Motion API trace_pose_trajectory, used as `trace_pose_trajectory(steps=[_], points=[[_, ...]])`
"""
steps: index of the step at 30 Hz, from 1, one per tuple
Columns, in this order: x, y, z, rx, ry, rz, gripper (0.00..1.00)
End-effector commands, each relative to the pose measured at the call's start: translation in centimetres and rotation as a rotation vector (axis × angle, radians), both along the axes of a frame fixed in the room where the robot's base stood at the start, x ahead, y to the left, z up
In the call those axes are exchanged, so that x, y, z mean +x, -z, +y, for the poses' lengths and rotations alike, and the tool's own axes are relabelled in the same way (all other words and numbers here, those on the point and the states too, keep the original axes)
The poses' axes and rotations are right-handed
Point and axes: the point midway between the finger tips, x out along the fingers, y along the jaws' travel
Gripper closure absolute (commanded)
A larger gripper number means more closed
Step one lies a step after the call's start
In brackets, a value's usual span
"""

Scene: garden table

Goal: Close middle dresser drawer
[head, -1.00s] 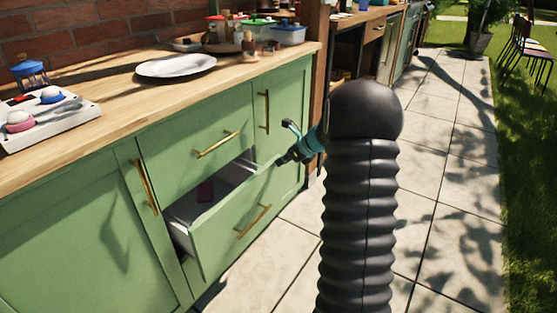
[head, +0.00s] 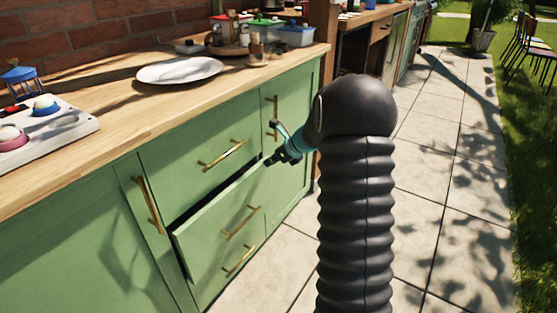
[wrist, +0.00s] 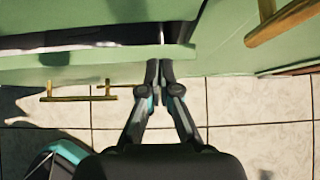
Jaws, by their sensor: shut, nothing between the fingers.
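The middle drawer (head: 220,223) is a green front with a brass handle (head: 242,223). It stands slightly out from the dresser, with a narrow dark gap along its top and left edge. In the wrist view the drawer's top edge (wrist: 100,57) runs across below a dark gap, and its handle (wrist: 78,92) hangs at left. My gripper (head: 270,160) is at the drawer's upper right corner. In the wrist view my gripper (wrist: 159,68) has its fingertips together, empty, at the drawer's top edge; I cannot tell whether they touch it.
The top drawer (head: 205,140) and the lower drawer with its handle (head: 238,260) are flush. A cabinet door with a vertical handle (head: 147,205) is at left. The counter (head: 110,110) holds a white plate (head: 180,70) and containers. Paving (head: 425,200) at right is open.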

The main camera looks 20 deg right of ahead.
Motion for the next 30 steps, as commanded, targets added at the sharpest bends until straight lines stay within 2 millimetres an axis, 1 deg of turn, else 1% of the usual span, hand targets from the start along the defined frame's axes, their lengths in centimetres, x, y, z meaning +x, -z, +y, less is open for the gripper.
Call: trace_pose_trajectory(steps=[3, 7, 12, 17, 21, 24, 29, 30], points=[[0.0, 0.0, 0.2, 0.001, -0.004, 0.0, 1.0], [-0.5, 0.0, -0.2, 0.001, -0.005, 0.0, 1.0], [-2.0, 0.0, -1.4, 0.001, -0.009, 0.0, 1.0], [-4.0, -2.6, -2.8, -0.001, -0.01, -0.003, 1.0], [-5.8, -4.5, -4.4, -0.001, -0.002, -0.002, 1.0], [-6.8, -5.6, -5.2, -0.001, 0.0, -0.002, 1.0], [-7.7, -6.7, -5.8, -0.001, -0.001, -0.001, 1.0], [-7.9, -6.8, -5.8, -0.001, -0.002, 0.0, 0.93]])
